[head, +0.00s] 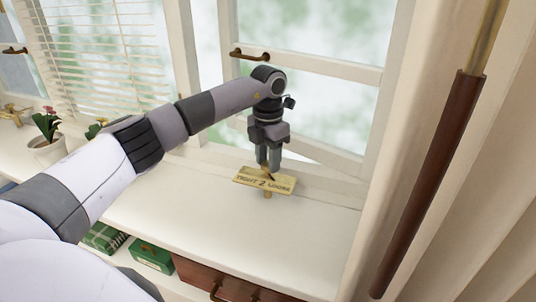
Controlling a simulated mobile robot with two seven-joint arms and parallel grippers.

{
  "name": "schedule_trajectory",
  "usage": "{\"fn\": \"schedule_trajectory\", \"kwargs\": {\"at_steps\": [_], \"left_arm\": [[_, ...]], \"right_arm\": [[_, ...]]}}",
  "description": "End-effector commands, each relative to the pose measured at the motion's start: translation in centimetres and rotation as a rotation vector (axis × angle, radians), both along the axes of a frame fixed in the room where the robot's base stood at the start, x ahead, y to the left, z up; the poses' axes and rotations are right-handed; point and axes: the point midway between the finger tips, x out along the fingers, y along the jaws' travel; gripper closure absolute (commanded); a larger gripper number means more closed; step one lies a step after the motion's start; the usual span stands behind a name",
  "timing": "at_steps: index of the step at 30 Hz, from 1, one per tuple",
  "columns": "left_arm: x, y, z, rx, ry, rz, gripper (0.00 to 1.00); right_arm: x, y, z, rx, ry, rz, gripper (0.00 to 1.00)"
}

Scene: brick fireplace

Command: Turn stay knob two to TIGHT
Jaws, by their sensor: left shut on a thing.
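A small brass plate (262,181) lettered "TIGHT 2 LOOSE" is on the white window sill, below the window sash. My left gripper (268,165) points down just above and behind the plate. Its fingers are shut on the stay knob (269,174), of which only a small brass bit shows at the plate's top edge. The fingers hide most of the knob, so I cannot tell which way it points. A short brass part shows under the plate. My right gripper is not in view.
The casement window (310,95) with a dark handle (249,55) stands behind my arm. A potted plant (47,150) is at the far left. A dark wooden rod (425,190) and curtain (500,200) are at right. The sill (200,210) is clear nearby.

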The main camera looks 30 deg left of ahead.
Motion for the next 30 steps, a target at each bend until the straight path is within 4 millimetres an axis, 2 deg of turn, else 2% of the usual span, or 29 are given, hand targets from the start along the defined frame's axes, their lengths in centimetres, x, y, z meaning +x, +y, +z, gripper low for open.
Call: {"fn": "schedule_trajectory", "kwargs": {"at_steps": [12,30], "left_arm": [[0.1,0.0,0.3,0.001,-0.004,-0.394,0.93],[0.1,-0.1,0.2,0.000,-0.005,-0.964,0.93]], "right_arm": [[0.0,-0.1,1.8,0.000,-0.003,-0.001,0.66],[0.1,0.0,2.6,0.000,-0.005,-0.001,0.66]]}}
